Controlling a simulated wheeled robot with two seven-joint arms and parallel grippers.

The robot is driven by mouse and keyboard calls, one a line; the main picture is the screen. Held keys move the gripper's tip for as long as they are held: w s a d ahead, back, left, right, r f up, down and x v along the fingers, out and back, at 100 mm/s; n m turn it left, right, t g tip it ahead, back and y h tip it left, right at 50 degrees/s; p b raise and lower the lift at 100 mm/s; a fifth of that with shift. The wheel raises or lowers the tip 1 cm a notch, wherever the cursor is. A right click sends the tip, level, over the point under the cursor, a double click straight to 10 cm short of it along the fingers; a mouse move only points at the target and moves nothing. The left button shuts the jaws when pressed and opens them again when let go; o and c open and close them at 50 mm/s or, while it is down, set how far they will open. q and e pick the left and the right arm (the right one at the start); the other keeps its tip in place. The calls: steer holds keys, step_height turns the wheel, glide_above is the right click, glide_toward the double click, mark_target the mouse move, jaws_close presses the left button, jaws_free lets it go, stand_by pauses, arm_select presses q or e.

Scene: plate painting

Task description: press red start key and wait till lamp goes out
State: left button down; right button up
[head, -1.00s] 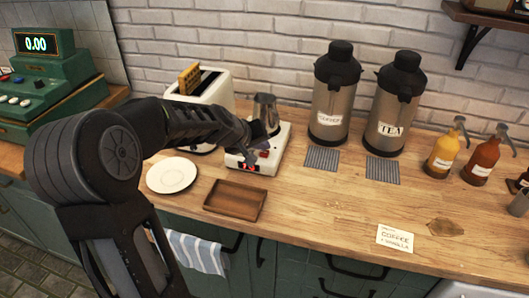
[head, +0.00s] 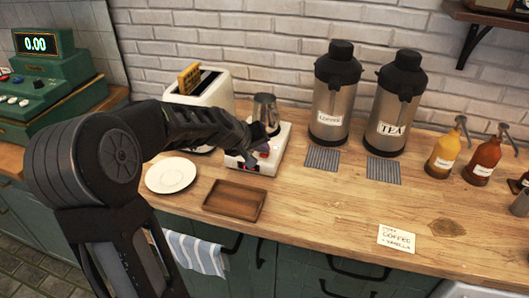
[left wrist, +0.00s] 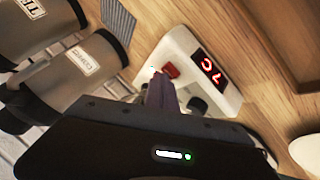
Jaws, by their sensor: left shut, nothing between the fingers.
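A white appliance (head: 268,160) stands on the counter with a metal jug (head: 265,108) on it. In the left wrist view the appliance (left wrist: 178,48) shows a red key (left wrist: 170,71), a lit red display (left wrist: 209,69) and a dark knob (left wrist: 197,105). A tiny cyan glint lies beside the key; I cannot tell if it is the lamp. My left gripper (head: 252,166) is shut and empty over the appliance's front. Its tips (left wrist: 158,78) are right beside the red key; I cannot tell whether they touch it. My right gripper is not in view.
A toaster (head: 212,88) stands behind my left arm. A white plate (head: 170,176) and a wooden tray (head: 234,200) lie in front. The coffee urn (head: 336,90) and tea urn (head: 394,105) stand to the right. The counter's front middle is clear apart from a card (head: 396,238).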

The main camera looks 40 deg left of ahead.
mark_target(263, 155)
arm_select(q)
steer(key=shift+r, duration=0.1)
steer(key=shift+r+p, duration=0.75)
steer(key=shift+r, duration=0.1)
steer(key=shift+r+p, duration=2.15)
steer(key=shift+r, duration=0.25)
